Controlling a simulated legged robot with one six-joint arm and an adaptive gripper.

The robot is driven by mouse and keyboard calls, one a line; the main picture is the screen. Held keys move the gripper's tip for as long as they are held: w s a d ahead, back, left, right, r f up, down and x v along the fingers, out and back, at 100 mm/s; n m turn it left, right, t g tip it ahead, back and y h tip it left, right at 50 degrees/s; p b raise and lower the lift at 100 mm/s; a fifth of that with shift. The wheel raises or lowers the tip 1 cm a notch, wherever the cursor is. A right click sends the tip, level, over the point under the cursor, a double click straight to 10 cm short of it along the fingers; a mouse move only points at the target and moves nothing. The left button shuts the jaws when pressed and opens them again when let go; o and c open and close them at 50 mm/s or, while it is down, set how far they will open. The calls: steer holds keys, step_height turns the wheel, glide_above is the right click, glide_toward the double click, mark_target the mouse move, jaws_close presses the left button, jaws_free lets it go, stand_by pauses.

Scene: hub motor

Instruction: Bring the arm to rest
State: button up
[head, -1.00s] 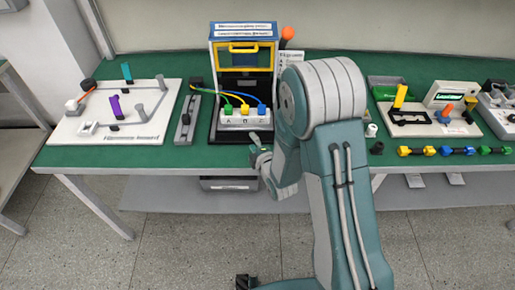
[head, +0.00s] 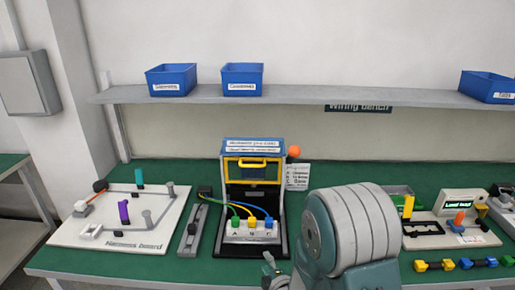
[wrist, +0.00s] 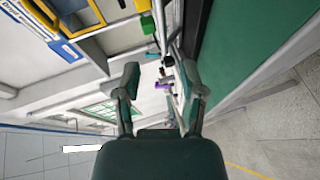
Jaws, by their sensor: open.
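My gripper (wrist: 160,82) is open and empty in the wrist view, its two fingers apart with free space between them. In the head view only a small part of its end (head: 272,270) shows at the bench's front edge, left of my arm's large grey and teal joint. The hub motor station (head: 252,190), with a yellow handle and blue sign, stands behind it. The gripper appears apart from the station. Yellow, blue and green cables run to a white terminal block (head: 250,230) with coloured connectors.
The green bench (head: 130,272) carries a harness board (head: 120,235) at left and a load test unit (head: 462,208) at right. Coloured connectors (head: 455,264) lie at the front right. A shelf (head: 300,95) with blue bins (head: 171,80) runs above.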

steer(key=s+d+r+m+g+h, duration=0.25)
steer(key=d+r+m, duration=0.2)
steer(key=r, duration=0.25)
steer(key=s+d+r+m+g+h, duration=0.2)
steer(key=s+d+r+m, duration=0.2)
steer(key=r+m, duration=0.25)
steer(key=s+d+r+m+g, duration=0.2)
steer(key=s+r+m, duration=0.2)
steer(key=s, duration=0.5)
steer(key=s+d+r+m+g, duration=0.1)
steer(key=s+r+m+g, duration=0.1)
steer(key=s+m, duration=0.3)
steer(key=s+r, duration=0.1)
steer(key=s, duration=0.3)
steer(key=shift+s+d+r+h, duration=0.3)
steer(key=shift+d+r+h, duration=0.05)
